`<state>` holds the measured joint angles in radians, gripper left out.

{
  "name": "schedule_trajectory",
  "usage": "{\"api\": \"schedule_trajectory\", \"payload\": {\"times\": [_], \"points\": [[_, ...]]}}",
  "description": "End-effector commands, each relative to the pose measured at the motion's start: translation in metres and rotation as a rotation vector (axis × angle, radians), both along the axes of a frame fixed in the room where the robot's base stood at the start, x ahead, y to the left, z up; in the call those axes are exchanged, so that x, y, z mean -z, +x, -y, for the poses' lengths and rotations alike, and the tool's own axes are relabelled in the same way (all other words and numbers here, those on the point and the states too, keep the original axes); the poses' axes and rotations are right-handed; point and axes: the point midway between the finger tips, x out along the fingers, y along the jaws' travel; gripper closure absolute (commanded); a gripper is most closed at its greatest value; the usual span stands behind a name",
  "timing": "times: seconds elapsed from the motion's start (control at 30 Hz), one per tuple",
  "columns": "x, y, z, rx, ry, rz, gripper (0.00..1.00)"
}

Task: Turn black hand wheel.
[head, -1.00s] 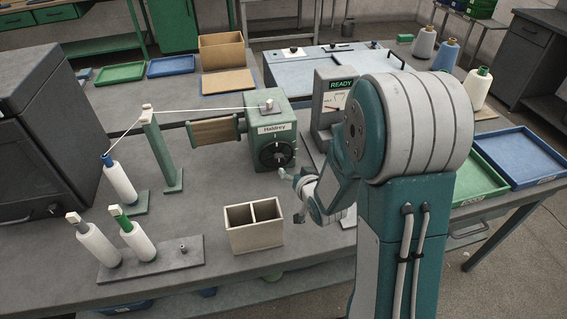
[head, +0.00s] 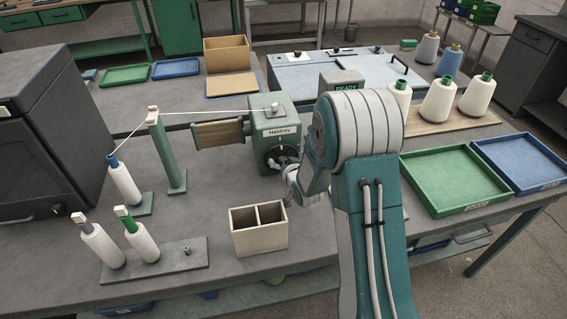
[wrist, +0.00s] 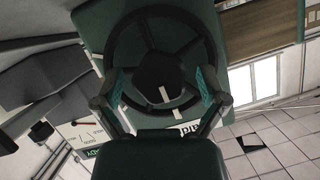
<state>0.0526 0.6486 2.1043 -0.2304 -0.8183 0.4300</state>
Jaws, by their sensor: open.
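The black hand wheel (head: 267,156) is on the front of the green winder housing (head: 270,119) labelled Haldrey. In the head view my gripper (head: 284,166) is at the wheel and hides part of it. In the wrist view the spoked black wheel (wrist: 122,38) fills the upper middle, with a dark hub carrying a pale mark. My gripper (wrist: 158,84) is open, with one finger on each side of the hub. The fingers overlap the wheel in the picture; I cannot tell whether they touch it.
A wooden two-compartment box (head: 259,233) stands in front of the winder. A green thread post (head: 166,153) and white yarn cone (head: 125,184) stand to the left. A grey box showing READY (head: 343,83) is behind my arm. Green (head: 455,181) and blue trays lie right.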

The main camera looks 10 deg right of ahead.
Motion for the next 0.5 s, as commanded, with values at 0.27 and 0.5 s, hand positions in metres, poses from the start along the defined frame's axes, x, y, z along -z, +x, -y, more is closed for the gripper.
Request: {"api": "schedule_trajectory", "payload": {"times": [0.27, 0.5], "points": [[-0.0001, -0.0002, 0.0022, 0.001, 0.002, 0.000, 0.58], [-0.0002, 0.0007, 0.0020, 0.002, 0.001, 0.000, 0.91]]}}
